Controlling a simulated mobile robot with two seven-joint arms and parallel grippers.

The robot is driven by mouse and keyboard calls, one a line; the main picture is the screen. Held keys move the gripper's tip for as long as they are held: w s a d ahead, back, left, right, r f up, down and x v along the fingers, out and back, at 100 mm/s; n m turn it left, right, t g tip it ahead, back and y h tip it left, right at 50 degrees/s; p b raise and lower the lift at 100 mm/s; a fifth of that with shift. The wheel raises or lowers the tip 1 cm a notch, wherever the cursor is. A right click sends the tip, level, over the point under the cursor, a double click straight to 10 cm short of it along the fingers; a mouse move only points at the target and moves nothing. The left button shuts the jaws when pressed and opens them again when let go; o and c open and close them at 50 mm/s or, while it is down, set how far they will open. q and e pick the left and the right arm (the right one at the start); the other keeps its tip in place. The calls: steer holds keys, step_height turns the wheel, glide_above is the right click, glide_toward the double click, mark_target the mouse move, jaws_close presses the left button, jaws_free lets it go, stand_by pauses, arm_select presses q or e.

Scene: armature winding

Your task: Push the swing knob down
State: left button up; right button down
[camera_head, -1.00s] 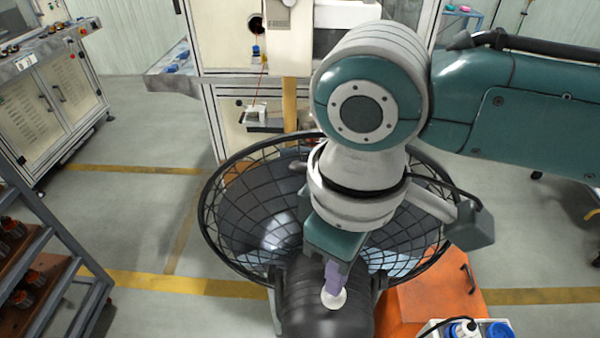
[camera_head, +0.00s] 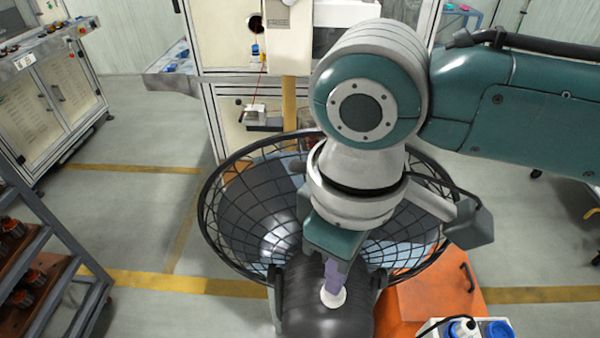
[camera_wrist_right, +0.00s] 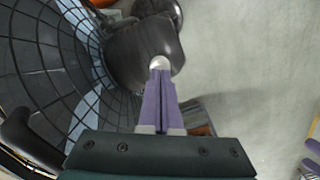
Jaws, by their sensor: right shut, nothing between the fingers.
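The swing knob (camera_head: 334,299) is a small pale round knob on top of the black motor housing (camera_head: 318,318) of a large fan. It also shows in the right wrist view (camera_wrist_right: 160,62), at the tips of the purple fingers. My right gripper (camera_head: 333,288) is shut, with nothing between its fingers. It points down, and its fingertips are right at the knob, covering part of it. Whether they press on it or only meet it, I cannot tell. In the right wrist view the closed fingers (camera_wrist_right: 160,75) line up with the knob. My left gripper is not in view.
The round wire fan cage (camera_head: 212,235) surrounds the housing just beyond my gripper. An orange box (camera_head: 437,297) stands to its right, with blue and white items (camera_head: 465,328) in front. A shelf of motors (camera_head: 60,250) is at the left. Open floor lies between.

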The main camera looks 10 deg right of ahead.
steer(key=shift+f+b, duration=0.35)
steer(key=shift+f, duration=0.2)
stand_by(0.4)
